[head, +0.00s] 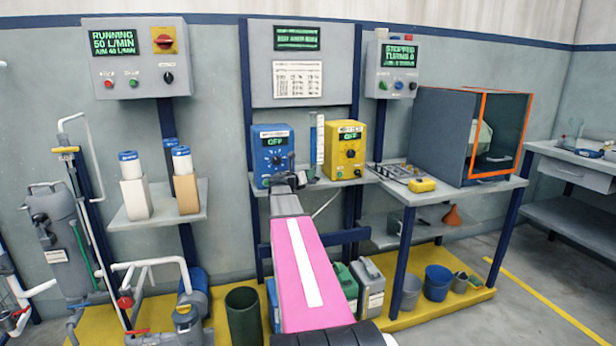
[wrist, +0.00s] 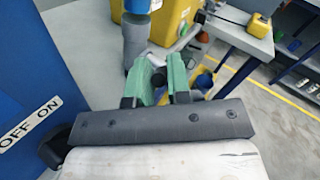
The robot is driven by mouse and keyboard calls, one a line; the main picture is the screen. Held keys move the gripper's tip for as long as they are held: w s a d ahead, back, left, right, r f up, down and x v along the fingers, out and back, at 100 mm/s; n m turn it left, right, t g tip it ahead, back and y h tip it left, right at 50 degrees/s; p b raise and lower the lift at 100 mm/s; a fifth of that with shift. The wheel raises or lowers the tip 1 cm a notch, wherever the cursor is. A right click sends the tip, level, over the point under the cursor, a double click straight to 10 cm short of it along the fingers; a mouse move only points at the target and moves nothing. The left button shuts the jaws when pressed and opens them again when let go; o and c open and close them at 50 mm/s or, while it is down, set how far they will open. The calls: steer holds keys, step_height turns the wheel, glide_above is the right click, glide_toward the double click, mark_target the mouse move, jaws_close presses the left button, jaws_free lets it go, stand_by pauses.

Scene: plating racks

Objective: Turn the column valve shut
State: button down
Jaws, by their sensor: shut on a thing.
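My gripper shows in the head view (head: 291,168) in front of the blue power box, at the end of my pink arm. In the wrist view its two green fingers (wrist: 163,80) are shut on the column valve (wrist: 158,62), whose small grey part shows between the fingertips. Most of the valve is hidden by the fingers. The upright grey column (wrist: 136,45) with a blue top stands just beyond them. In the head view the slim column (head: 313,140) stands between the blue and yellow boxes, and its valve cannot be made out. The valve's angle cannot be told.
The blue box (head: 272,150) is close on the left, also large in the wrist view (wrist: 35,90). The yellow box (head: 344,148) stands just right of the column. A tray of small parts (head: 404,172) and a glass-fronted cabinet (head: 445,135) stand farther right. Canisters and buckets (head: 438,282) are below.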

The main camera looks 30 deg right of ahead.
mark_target(317, 179)
steer(key=y, duration=0.1)
steer(key=d+r+m+y, duration=0.1)
steer(key=y, duration=0.1)
steer(key=m+y, duration=0.1)
steer(key=shift+s+d+r+g, duration=0.15)
steer(key=shift+d+r+g, duration=0.1)
steer(key=shift+r+g, duration=0.15)
steer(key=y, duration=0.1)
steer(key=d+m+y, duration=0.1)
steer(key=y, duration=0.1)
steer(key=shift+s+d+r, duration=0.15)
steer(key=shift+d+r, duration=0.05)
steer(key=shift+r, duration=0.1)
steer(key=shift+s+d+m+y, duration=0.1)
steer(key=shift+d+m+y, duration=0.2)
steer(key=shift+y, duration=0.45)
steer(key=shift+s+d+m+y, duration=0.1)
steer(key=shift+d+m+y, duration=0.15)
steer(key=shift+y, duration=0.5)
steer(key=c, duration=1.1)
jaws_free()
steer(key=v, duration=1)
steer(key=shift+s+a+r, duration=0.1)
steer(key=shift+s+r, duration=0.15)
steer(key=shift+r, duration=0.05)
